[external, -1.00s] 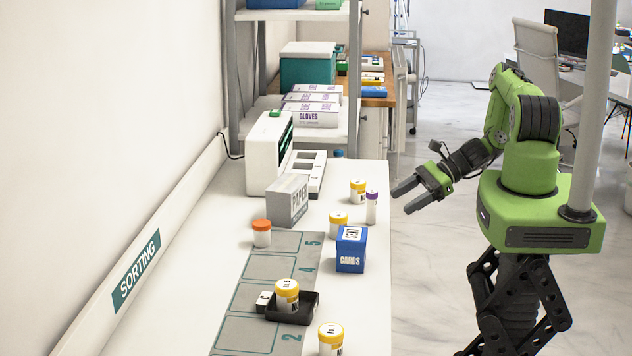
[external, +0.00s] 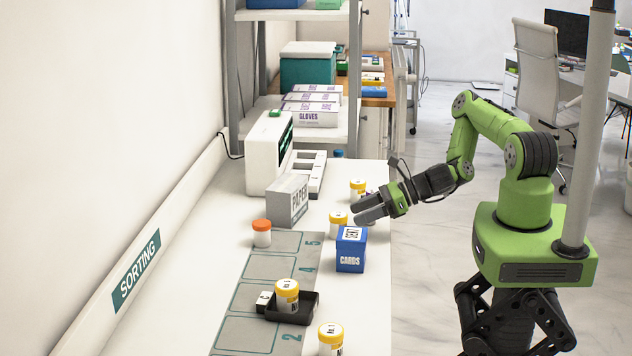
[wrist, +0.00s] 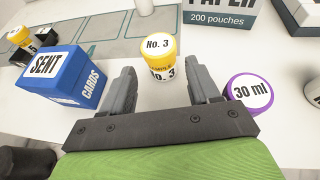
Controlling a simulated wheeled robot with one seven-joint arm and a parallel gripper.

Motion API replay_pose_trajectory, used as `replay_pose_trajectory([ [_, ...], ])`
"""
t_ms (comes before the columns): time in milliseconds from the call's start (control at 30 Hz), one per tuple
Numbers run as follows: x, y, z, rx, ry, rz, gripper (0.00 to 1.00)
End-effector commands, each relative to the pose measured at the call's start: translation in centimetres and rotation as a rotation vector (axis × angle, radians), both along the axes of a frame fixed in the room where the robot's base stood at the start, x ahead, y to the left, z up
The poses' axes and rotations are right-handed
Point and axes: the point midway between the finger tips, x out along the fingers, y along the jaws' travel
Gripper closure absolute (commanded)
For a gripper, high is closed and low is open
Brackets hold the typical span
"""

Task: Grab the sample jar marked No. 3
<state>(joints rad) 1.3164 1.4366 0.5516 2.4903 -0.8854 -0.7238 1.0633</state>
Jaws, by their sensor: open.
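The sample jar marked No. 3 (wrist: 160,57) has a yellow lid and stands upright on the white counter in the wrist view. It also shows in the external view (external: 338,222), just beyond the blue box. My gripper (wrist: 163,80) is open, with one finger on each side of the line to the jar. The jar stands just ahead of the fingertips, roughly centred between them, and nothing is held. In the external view my gripper (external: 356,212) is over the counter's right edge, close to the jar.
A blue SENT cards box (wrist: 62,77) is left of my fingers; a purple-lidded 30 ml bottle (wrist: 248,92) is close on the right. A grey paper box (external: 288,200) stands behind. Other yellow-lidded jars stand nearby, one in a black tray (external: 300,314).

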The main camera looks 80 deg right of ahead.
Motion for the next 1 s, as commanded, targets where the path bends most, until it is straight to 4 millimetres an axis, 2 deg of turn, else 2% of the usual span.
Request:
replay_pose_trajectory([
  [100,2.2,0.4,-0.5,-0.003,-0.004,0.002,0.39],
  [200,3.6,0.7,-1.2,-0.002,-0.002,0.003,0.39],
  [467,4.0,0.7,-1.5,0.0,0.0,0.001,0.39],
  [733,4.0,0.7,-1.5,-0.001,0.0,0.001,0.8],
  [1000,4.0,0.7,-1.2,-0.002,0.0,0.002,0.82],
])
